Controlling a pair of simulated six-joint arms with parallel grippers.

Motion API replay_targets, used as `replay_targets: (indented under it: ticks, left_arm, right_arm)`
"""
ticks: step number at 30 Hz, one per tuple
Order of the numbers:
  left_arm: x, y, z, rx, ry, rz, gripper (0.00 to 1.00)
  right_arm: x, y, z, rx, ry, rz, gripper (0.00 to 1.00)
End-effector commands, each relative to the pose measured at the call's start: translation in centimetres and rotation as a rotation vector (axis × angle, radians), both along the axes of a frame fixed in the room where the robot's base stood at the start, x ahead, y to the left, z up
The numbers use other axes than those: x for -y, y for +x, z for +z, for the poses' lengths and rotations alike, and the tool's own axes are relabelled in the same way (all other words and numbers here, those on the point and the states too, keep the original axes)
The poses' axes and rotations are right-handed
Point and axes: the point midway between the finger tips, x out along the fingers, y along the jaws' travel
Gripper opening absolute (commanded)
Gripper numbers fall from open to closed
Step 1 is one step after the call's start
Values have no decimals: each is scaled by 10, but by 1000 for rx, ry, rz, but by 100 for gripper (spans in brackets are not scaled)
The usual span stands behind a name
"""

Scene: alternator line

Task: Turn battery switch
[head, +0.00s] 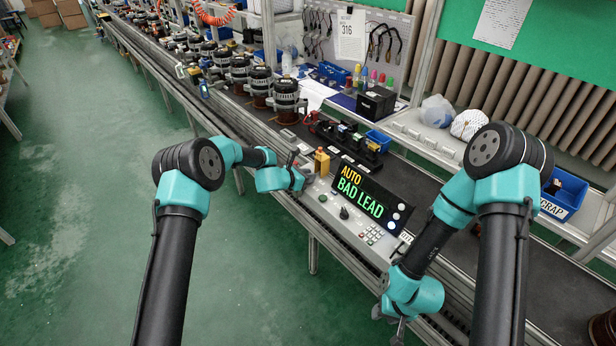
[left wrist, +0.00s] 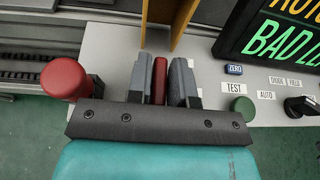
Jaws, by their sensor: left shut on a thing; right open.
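The battery switch shows as a red handle (left wrist: 159,80) in the left wrist view, standing up from the grey panel. My left gripper (left wrist: 160,85) has one grey finger on each side of it and is shut on it. In the head view my left gripper (head: 302,180) is at the left end of the test panel (head: 330,205), and the handle is too small to make out there. My right gripper (head: 392,322) hangs low by the conveyor's front edge, open and empty, with its fingertips only partly visible.
A red mushroom button (left wrist: 66,80) is close left of my left gripper. A green TEST button (left wrist: 242,108) and black knob (left wrist: 300,106) are to its right. The display (head: 362,194) reads AUTO, BAD LEAD. A yellow block (head: 321,162) stands behind. Alternators (head: 286,98) line the conveyor.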

Motion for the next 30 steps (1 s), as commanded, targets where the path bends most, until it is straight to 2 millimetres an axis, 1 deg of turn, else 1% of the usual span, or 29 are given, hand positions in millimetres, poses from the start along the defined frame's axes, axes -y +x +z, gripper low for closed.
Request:
replay_targets:
  ticks: [12, 17, 24, 25, 30]
  left_arm:
    - [0, 0, -1, 0, 2, -195, 0]
    - [-1, 0, -2, -4, 5, -226, 0]
    - [-1, -1, -3, -6, 6, -225, 0]
    - [-1, -1, -3, -6, 6, -225, 15]
    - [-1, -1, -3, -6, 4, -225, 31]
  right_arm:
    - [0, 0, 0, 0, 0, 0, 43]
    - [0, 0, 0, 0, 0, 0, 43]
    - [0, 0, 0, 0, 0, 0, 43]
    - [0, 0, 0, 0, 0, 0, 43]
    - [0, 0, 0, 0, 0, 0, 43]
